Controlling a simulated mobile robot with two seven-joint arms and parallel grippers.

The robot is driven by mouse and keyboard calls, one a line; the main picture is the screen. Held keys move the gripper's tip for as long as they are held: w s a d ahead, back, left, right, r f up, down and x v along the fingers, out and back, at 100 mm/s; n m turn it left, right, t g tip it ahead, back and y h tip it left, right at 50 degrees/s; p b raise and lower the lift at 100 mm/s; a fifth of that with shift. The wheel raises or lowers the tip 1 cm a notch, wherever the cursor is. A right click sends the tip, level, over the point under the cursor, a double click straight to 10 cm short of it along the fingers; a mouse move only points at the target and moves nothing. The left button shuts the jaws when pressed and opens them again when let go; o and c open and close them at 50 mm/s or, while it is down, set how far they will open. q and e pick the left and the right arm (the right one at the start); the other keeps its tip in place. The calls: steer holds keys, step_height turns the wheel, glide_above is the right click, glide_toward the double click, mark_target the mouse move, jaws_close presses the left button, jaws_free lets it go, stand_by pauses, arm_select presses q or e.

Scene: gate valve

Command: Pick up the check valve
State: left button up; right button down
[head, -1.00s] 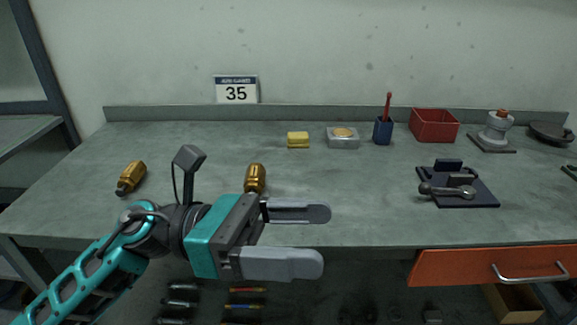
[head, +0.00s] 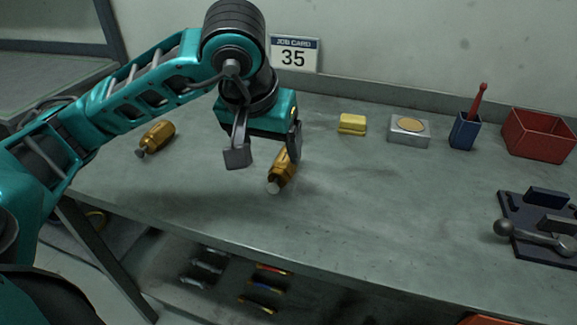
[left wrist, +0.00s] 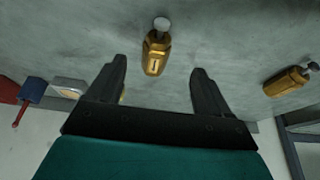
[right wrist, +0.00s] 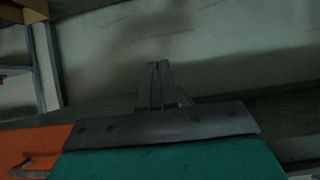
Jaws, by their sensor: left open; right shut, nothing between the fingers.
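Two brass-coloured valve bodies lie on the grey workbench. One (head: 283,170) lies by my left gripper and has a pale grey round end. It shows in the left wrist view (left wrist: 155,55), beyond and between the open fingers, with a light mark on its side. The other valve (head: 157,136) lies further left with a darker grey end, and at right in the left wrist view (left wrist: 286,82). I cannot tell for certain which is the check valve. My left gripper (head: 266,150) points down, open and empty. My right gripper (right wrist: 157,72) is shut and empty, seen only in its wrist view.
On the bench (head: 390,215) stand a yellow block (head: 352,124), a grey box with a tan disc (head: 409,131), a blue cup with a red tool (head: 465,130), a red bin (head: 538,134) and a dark fixture with a lever (head: 540,228). The front middle is clear.

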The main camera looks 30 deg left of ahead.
mark_target(278, 170)
arm_select(q)
steer(key=x, duration=0.8)
steer(key=shift+d+f+b, duration=0.15)
steer(key=shift+f+b, duration=0.2)
steer(key=shift+b, duration=0.05)
steer(key=shift+c, duration=0.5)
steer(key=c, duration=1.3)
jaws_close()
steer(key=shift+r, duration=0.2)
